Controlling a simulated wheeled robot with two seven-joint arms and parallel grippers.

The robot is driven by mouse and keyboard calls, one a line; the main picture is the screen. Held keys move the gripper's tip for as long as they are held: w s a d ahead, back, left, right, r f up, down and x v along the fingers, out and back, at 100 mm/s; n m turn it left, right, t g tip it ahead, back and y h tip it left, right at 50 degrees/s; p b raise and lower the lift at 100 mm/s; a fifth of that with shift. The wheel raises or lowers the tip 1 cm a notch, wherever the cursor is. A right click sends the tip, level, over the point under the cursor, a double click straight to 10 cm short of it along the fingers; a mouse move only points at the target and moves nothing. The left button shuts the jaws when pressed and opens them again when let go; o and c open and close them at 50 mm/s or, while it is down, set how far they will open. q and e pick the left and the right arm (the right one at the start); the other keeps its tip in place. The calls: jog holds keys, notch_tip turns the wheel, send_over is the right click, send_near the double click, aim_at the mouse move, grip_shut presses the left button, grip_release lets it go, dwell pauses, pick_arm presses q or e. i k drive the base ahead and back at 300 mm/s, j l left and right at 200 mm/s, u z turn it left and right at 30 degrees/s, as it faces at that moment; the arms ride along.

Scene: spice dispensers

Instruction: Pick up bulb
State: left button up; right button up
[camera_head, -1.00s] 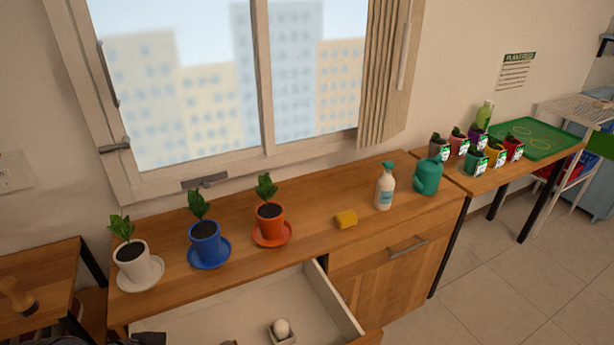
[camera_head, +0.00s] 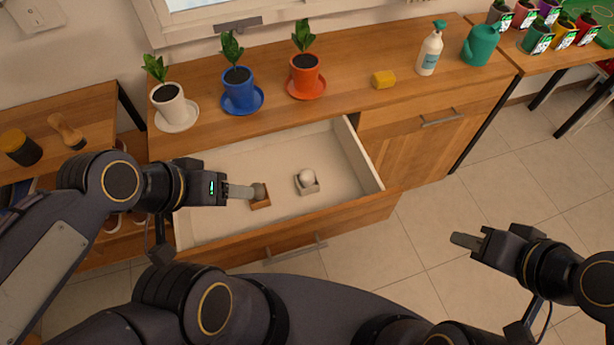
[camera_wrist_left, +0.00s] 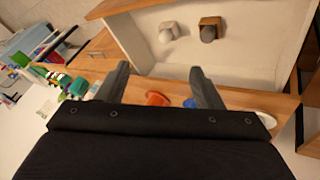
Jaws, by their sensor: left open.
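The wooden drawer (camera_head: 370,165) stands open with two small bulbs in it. A whitish bulb (camera_head: 307,176) sits in a pale square holder (camera_head: 308,189). A grey-brown bulb (camera_head: 259,188) sits in a brown holder (camera_head: 261,203) to its left. Both also show in the left wrist view, the whitish one (camera_wrist_left: 165,36) and the grey-brown one (camera_wrist_left: 208,34). My left gripper (camera_head: 247,191) is over the drawer, close to the grey-brown bulb in the picture. In its wrist view the fingers (camera_wrist_left: 157,78) are apart and empty. My right gripper (camera_head: 460,240) is over the floor; its opening cannot be judged.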

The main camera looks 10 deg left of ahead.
aim_at(307, 177)
jog(key=u, duration=1.9)
jog(key=l+z, duration=0.1)
jog(key=z, duration=1.25)
jog(key=l, duration=0.55)
jog(key=i+l+u, duration=0.1)
jog(key=u, duration=1.45)
